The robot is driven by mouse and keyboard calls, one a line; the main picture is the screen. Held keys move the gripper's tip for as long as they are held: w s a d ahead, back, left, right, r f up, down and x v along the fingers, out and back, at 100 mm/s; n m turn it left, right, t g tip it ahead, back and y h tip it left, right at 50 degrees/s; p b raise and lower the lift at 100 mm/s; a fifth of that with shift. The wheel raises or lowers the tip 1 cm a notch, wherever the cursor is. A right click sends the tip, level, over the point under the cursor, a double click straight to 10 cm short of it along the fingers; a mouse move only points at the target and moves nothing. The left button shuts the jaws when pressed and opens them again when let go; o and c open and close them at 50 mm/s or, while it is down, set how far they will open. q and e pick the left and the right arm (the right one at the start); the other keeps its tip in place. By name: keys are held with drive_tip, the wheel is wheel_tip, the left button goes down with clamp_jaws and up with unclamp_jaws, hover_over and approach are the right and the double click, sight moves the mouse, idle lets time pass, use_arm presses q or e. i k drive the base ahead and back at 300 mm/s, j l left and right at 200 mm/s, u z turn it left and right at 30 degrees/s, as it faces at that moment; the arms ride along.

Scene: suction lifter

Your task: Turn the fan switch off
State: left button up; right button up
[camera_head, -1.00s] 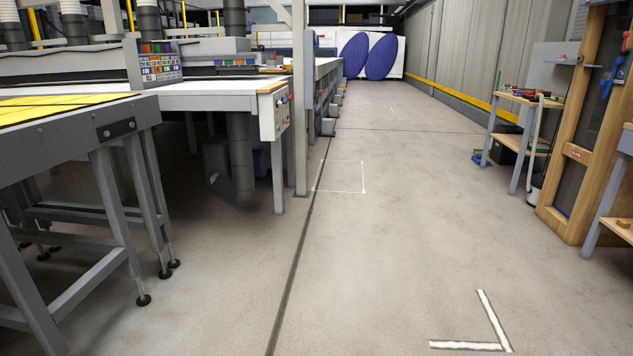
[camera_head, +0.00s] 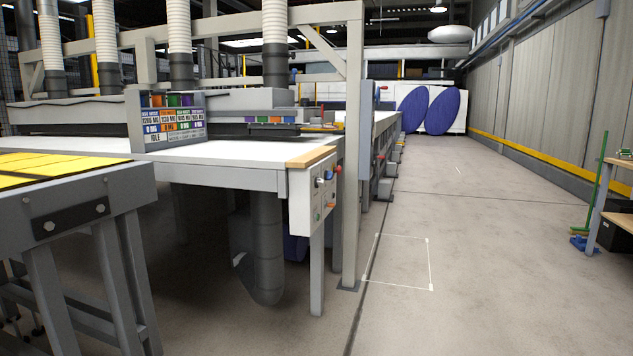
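A white control box (camera_head: 313,196) is fixed to the near right corner of the long work table, under a wooden edge strip. Its face carries several small knobs and buttons, among them a red one (camera_head: 337,169) and an orange-red one (camera_head: 331,204). Which of them is the fan switch, and how it is set, is too small to tell. Neither of my grippers is in view.
The white work table (camera_head: 222,178) carries a label panel (camera_head: 174,122). A grey table with yellow sheets (camera_head: 62,172) stands at the near left. A grey post (camera_head: 353,150) rises beside the control box. The aisle floor (camera_head: 480,260) on the right is clear.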

sight(328, 175)
drive_tip(key=i+l+u, duration=0.1)
drive_tip(key=u, duration=0.3)
drive_tip(key=i+l+u, duration=0.15)
drive_tip(key=u, duration=0.25)
drive_tip(key=i+l+u, duration=0.1)
drive_tip(key=u, duration=0.25)
